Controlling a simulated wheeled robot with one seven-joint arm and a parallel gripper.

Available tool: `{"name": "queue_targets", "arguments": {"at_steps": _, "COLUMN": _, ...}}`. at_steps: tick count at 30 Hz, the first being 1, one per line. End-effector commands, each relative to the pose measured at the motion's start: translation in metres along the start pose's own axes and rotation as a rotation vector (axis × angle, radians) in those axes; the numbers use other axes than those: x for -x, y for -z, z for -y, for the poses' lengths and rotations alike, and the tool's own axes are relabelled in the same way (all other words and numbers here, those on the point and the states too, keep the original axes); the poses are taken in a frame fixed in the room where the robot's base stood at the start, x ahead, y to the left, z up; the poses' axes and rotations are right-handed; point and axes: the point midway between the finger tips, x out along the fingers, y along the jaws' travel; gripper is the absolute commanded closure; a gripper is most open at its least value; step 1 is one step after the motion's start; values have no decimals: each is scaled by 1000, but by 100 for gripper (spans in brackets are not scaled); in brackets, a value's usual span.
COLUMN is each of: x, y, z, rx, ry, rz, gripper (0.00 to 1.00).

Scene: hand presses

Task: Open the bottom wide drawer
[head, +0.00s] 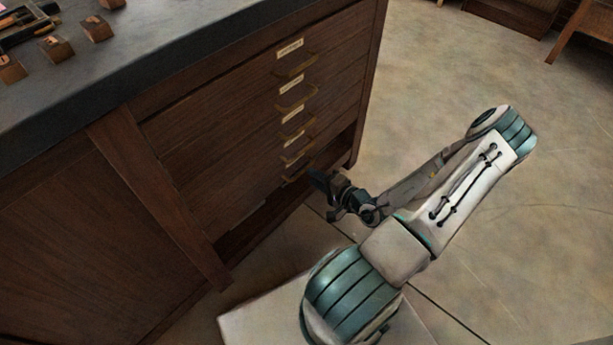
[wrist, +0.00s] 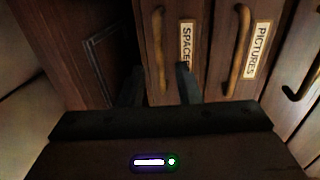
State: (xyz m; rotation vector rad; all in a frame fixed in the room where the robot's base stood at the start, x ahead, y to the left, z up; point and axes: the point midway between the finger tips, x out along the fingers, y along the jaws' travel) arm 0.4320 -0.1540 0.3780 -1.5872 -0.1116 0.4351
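The bottom wide drawer (head: 258,200) is the lowest in a stack of wooden drawers and looks shut. Its brass handle (head: 297,178) shows just left of my gripper (head: 320,181) in the head view. In the wrist view, the picture is turned sideways. There the bottom drawer's handle (wrist: 158,50) lies beside a label reading "SPACES", partly hidden by a finger. My gripper (wrist: 158,88) is open, with its two dark fingers on either side of the handle's line. I cannot tell whether they touch the handle. Nothing is held.
Other drawers with brass handles rise above, including one labelled "PICTURES" (wrist: 256,50). The cabinet's dark top (head: 170,60) holds small wooden blocks (head: 57,47) at far left. A wooden post (head: 160,195) borders the drawers on the left. The floor (head: 440,80) to the right is clear.

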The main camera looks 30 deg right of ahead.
Motion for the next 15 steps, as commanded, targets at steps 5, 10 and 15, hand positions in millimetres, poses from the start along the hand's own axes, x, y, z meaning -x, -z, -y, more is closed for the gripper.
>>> {"name": "queue_targets", "arguments": {"at_steps": 5, "x": -28, "y": 0, "z": -2, "rx": 1, "ry": 0, "rz": 2, "gripper": 70}}
{"name": "queue_targets", "arguments": {"at_steps": 10, "x": -39, "y": 0, "z": 0, "rx": 0, "ry": 0, "rz": 1, "gripper": 70}}
{"name": "queue_targets", "arguments": {"at_steps": 15, "x": -40, "y": 0, "z": 0, "rx": -1, "ry": -1, "rz": 1, "gripper": 70}}
